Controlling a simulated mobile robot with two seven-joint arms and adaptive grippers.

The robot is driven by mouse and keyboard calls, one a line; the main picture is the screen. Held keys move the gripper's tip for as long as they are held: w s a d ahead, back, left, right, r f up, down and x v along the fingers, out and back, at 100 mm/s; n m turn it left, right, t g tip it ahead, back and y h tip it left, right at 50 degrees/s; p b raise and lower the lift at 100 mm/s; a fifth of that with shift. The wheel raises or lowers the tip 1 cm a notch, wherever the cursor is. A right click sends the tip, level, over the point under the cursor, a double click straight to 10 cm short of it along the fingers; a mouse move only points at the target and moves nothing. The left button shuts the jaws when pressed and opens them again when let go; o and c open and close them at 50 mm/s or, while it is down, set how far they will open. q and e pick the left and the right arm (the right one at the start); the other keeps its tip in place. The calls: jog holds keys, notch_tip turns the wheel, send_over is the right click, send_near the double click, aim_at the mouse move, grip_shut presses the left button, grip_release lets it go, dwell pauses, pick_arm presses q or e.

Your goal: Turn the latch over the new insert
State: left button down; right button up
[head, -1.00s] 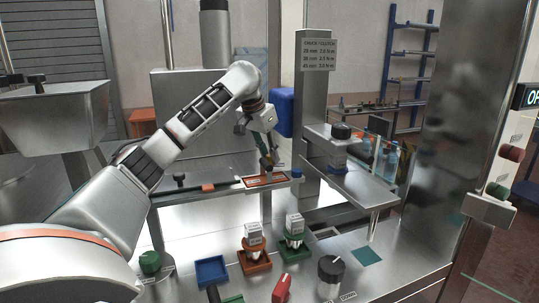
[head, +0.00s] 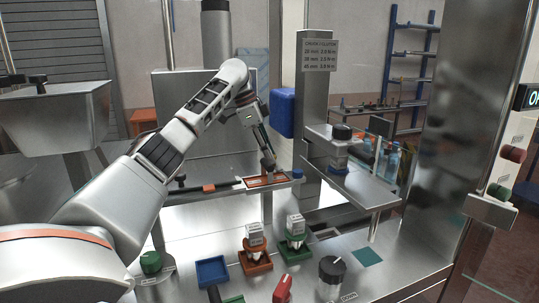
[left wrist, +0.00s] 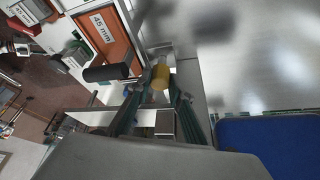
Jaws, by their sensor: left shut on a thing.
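The new insert is an orange plate marked "45 mm" (left wrist: 108,37) in the left wrist view. In the head view it is the orange piece (head: 262,181) in a pale holder at the middle of the bench. The latch has a black handle (left wrist: 107,73) and lies beside the insert's lower edge in the wrist view. My left gripper (head: 267,164) reaches down at the holder. My right gripper is not in view.
A metal shelf (head: 350,184) stands to the right. In front are an orange tray (head: 255,265), a green tray (head: 293,253) and a blue tray (head: 211,271).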

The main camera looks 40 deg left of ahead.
pick_arm(q)
jog(key=shift+w+m+g+h, duration=0.15)
jog(key=shift+m+g, duration=0.15)
jog(key=shift+m, duration=0.55)
jog(key=shift+m+g+h, duration=0.15)
jog(key=shift+m+g, duration=0.15)
jog(key=shift+m, duration=0.95)
jog(key=c, duration=1.8)
grip_release()
